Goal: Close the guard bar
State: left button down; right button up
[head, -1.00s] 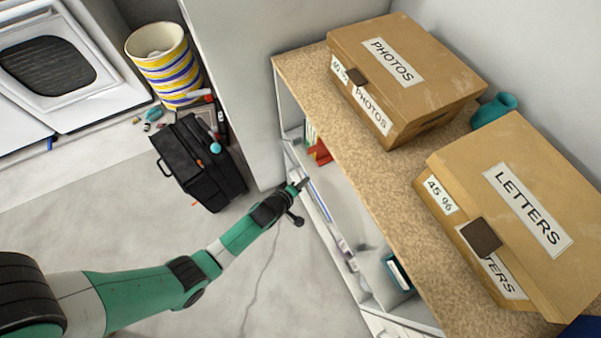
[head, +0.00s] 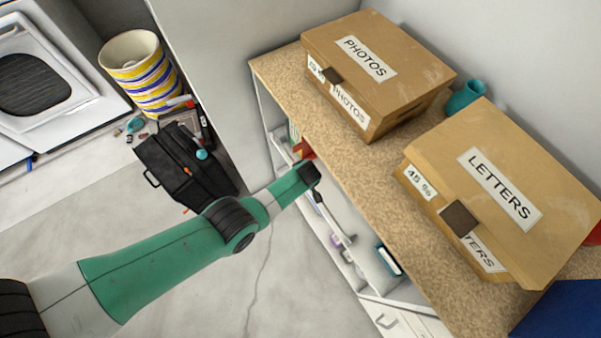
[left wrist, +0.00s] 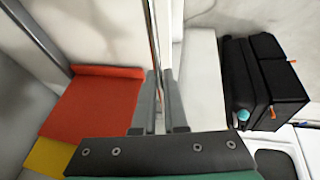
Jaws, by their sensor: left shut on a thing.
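The guard bar (left wrist: 151,45) is a thin grey metal bar that runs up the middle of the left wrist view. My left gripper (left wrist: 159,95) is shut on it, one finger on each side. In the head view my left gripper (head: 319,198) is at the open front of the shelf unit (head: 335,130), below its speckled top. My arm partly covers this spot, and the bar's ends are hard to make out there. My right gripper is not in view.
Boxes marked PHOTOS (head: 375,75) and LETTERS (head: 500,190) stand on the shelf top with a teal vase (head: 466,98). A red book (left wrist: 95,105) lies inside the shelf. A black case (head: 185,165) and striped basket (head: 142,75) stand left; the floor in front is clear.

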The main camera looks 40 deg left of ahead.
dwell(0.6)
pick_arm(q)
jog(key=c, duration=1)
grip_release()
jog(key=shift+o, duration=0.2)
jog(key=p+v, duration=1.1)
jog(key=p, duration=0.2)
jog(key=shift+d+r+p, duration=0.2)
jog(key=shift+r+p, duration=0.1)
jog(key=shift+p, duration=0.05)
